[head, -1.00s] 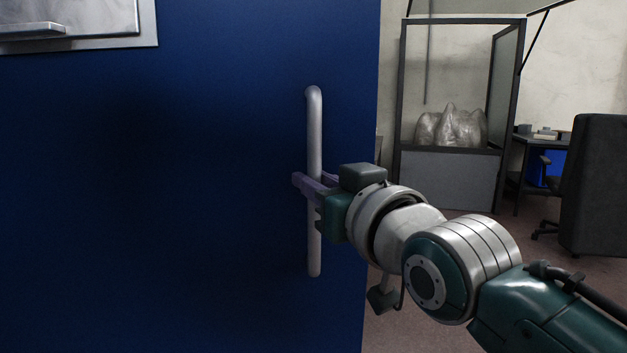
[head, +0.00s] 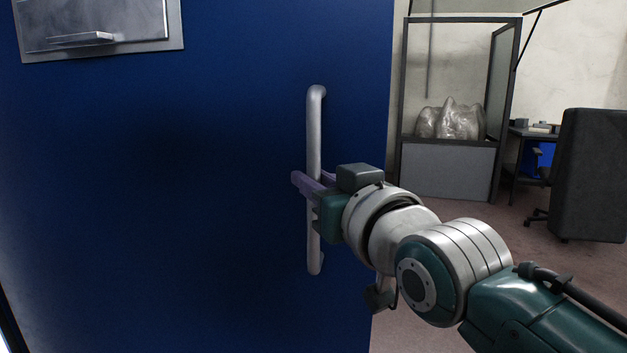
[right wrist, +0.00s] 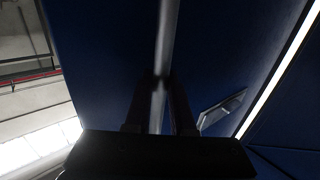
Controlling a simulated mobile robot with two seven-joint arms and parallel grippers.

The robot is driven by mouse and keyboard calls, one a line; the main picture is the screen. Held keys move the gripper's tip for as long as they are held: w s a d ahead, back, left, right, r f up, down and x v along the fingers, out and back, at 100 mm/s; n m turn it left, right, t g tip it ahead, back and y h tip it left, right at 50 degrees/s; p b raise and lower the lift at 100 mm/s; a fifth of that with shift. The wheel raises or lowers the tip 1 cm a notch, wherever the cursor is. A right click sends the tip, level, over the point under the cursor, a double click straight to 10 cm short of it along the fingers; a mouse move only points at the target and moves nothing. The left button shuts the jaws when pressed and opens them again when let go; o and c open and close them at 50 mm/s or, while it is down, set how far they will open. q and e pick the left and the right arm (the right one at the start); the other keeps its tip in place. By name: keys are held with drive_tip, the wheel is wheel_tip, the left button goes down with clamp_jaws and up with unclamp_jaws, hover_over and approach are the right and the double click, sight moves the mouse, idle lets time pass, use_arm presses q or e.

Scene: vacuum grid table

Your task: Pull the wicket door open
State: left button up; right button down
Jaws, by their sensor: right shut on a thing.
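The blue wicket door (head: 180,220) fills the left and middle of the head view and stands at an angle. Its upright grey bar handle (head: 315,130) is near the door's right edge. My right gripper (head: 308,184) is shut on the handle at about mid-height. In the right wrist view the handle (right wrist: 165,45) runs between the two fingers (right wrist: 160,105), with the blue door (right wrist: 225,50) behind it. My left gripper is in neither view.
A metal flap with a small ledge (head: 95,30) is on the door's upper left. Bare floor (head: 480,235) lies between.

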drive_tip(key=shift+a, duration=0.1)
drive_tip(key=c, duration=0.8)
unclamp_jaws()
drive_tip(key=shift+o, duration=0.2)
drive_tip(key=p+v, duration=0.2)
drive_tip(key=v, duration=0.8)
